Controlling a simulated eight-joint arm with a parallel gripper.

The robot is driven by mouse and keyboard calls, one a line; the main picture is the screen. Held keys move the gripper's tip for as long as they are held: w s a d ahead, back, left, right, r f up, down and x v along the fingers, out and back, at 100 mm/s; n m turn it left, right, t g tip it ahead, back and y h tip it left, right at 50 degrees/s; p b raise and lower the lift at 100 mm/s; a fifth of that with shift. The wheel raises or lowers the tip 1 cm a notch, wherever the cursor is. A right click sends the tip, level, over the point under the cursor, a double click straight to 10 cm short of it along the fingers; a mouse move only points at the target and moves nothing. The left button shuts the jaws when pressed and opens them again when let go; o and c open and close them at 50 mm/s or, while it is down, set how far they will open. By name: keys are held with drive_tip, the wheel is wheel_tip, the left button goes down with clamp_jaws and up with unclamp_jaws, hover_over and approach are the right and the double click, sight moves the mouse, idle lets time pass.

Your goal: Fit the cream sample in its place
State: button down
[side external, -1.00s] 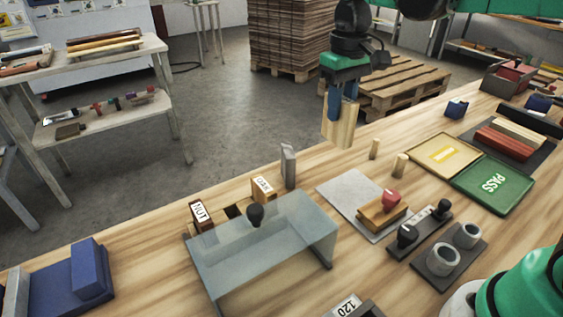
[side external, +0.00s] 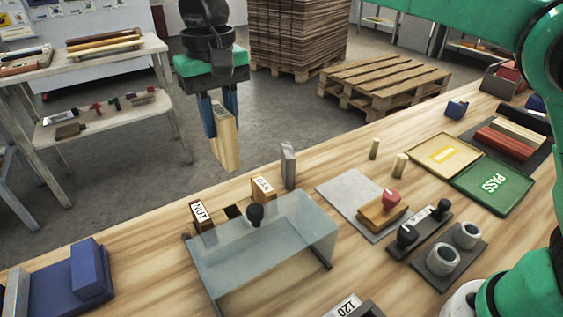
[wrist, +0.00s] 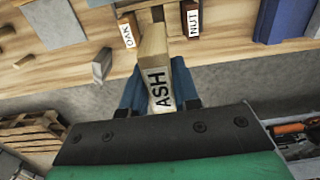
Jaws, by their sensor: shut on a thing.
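The cream sample (side external: 226,148) is a pale upright wooden block. My gripper (side external: 220,115) is shut on its upper part and holds it in the air above the bench's far edge. In the wrist view the sample (wrist: 154,65) shows a label reading ASH, between the blue fingers (wrist: 157,88). The gap's inside is mostly hidden.
A clear cover (side external: 265,255) with a black knob (side external: 255,214) stands in front of the rack. A grey upright block (side external: 288,165) is just right of OAK. A stamp (side external: 382,210) on a grey plate and small holders lie further right; a blue block (side external: 90,272) is at left.

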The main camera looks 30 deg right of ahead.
wheel_tip(320, 180, down, 15)
drive_tip(key=shift+f, duration=0.2)
drive_tip(key=shift+f, duration=0.1)
drive_tip(key=c, duration=0.7)
unclamp_jaws()
drive_tip(key=shift+o, duration=0.2)
